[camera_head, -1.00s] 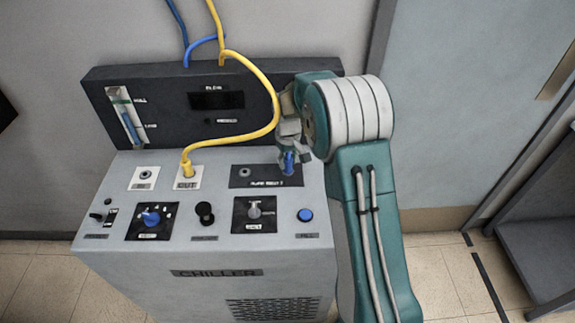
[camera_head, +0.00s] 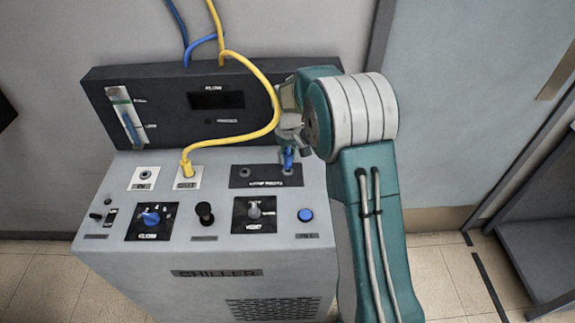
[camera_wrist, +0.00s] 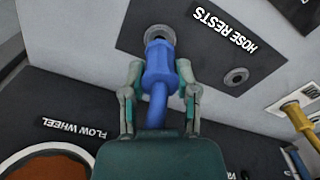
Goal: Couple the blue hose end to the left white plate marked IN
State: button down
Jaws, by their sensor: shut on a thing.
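The blue hose end (camera_head: 288,159) is at the right-hand socket of the dark hose rests plate on the chiller top. My gripper (camera_head: 290,146) is above it, fingers pointing down. In the wrist view my gripper (camera_wrist: 160,75) is shut on the blue hose end (camera_wrist: 159,62), a finger on each side. Its tip is at the rest socket (camera_wrist: 159,34); I cannot tell whether it is still seated. The left white plate (camera_head: 145,178) has an empty round port; its label is too blurred to read.
The yellow hose end (camera_head: 187,170) is on the neighbouring white plate, its hose arching between that plate and my gripper. The hose rests plate (camera_head: 266,183) has an empty left socket. A dark upright panel (camera_head: 165,105) stands behind. Knobs and switches line the front.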

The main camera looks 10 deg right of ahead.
jog(key=shift+r, duration=0.4)
jog(key=shift+r, duration=1.65)
